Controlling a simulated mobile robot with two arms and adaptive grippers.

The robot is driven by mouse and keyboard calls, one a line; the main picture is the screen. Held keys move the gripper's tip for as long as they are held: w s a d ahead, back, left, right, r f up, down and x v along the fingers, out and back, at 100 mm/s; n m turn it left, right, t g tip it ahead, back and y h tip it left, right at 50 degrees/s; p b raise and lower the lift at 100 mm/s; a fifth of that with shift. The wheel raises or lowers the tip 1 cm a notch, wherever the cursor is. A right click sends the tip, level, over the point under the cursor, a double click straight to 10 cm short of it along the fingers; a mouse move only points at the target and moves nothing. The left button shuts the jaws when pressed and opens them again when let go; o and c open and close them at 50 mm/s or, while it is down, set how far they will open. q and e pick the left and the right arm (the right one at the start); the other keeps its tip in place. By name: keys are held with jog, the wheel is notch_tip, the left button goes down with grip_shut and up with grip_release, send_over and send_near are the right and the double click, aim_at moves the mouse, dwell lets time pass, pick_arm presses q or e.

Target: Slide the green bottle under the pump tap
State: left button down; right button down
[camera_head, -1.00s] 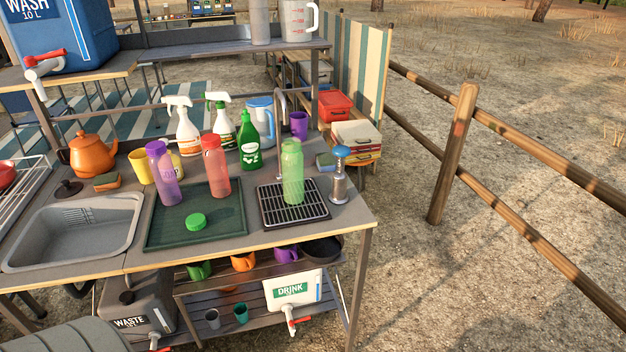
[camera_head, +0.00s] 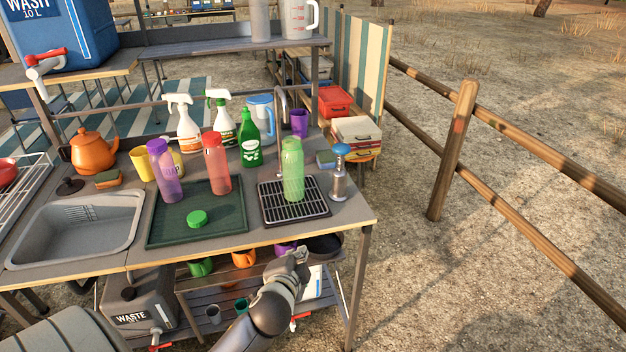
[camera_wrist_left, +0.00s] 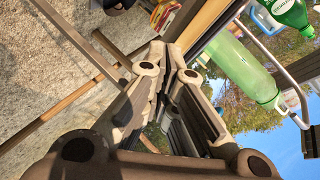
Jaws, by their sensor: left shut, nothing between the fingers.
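The translucent green bottle (camera_head: 292,172) stands upright and uncapped on the black drip grid (camera_head: 270,213). The thin curved pump tap (camera_head: 283,120) rises just behind it; I cannot tell whether its spout is directly above the bottle mouth. The blue-topped pump (camera_head: 339,178) stands right of the grid. My left gripper (camera_head: 298,256) is shut and empty, in front of the counter edge and below the bottle, apart from it. In the left wrist view, the closed fingers (camera_wrist_left: 172,62) show with the green bottle (camera_wrist_left: 240,68) beyond to the right. My right gripper is out of view.
Left of the grid, a dark green mat (camera_head: 230,228) holds a purple bottle (camera_head: 165,175), a red bottle (camera_head: 215,165) and a green cap (camera_head: 197,218). A green detergent bottle (camera_head: 249,145) and spray bottles stand behind. A shelf with mugs is below.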

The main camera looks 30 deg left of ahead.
aim_at(293, 170)
pick_arm(q)
jog(key=w+a+r+m+t, duration=0.1)
jog(key=w+r+m, duration=0.1)
jog(key=w, duration=0.1)
jog(key=w+a+r+m+t, duration=0.1)
jog(key=w+r+m+t, duration=0.1)
jog(key=w+r, duration=0.1)
jog(key=w+a+r+m+t, duration=0.2)
jog(key=w+r, duration=0.1)
jog(key=shift+r+y, duration=0.25)
jog(key=shift+y, duration=0.05)
jog(key=x, duration=0.9)
jog(key=shift+w+a+p, duration=0.15)
jog(key=shift+w+p, duration=0.15)
jog(key=shift+p, duration=0.05)
jog(key=shift+s+a, duration=0.85)
jog(key=shift+a, duration=0.1)
jog(key=shift+f+p, duration=0.15)
jog(key=shift+p, duration=0.15)
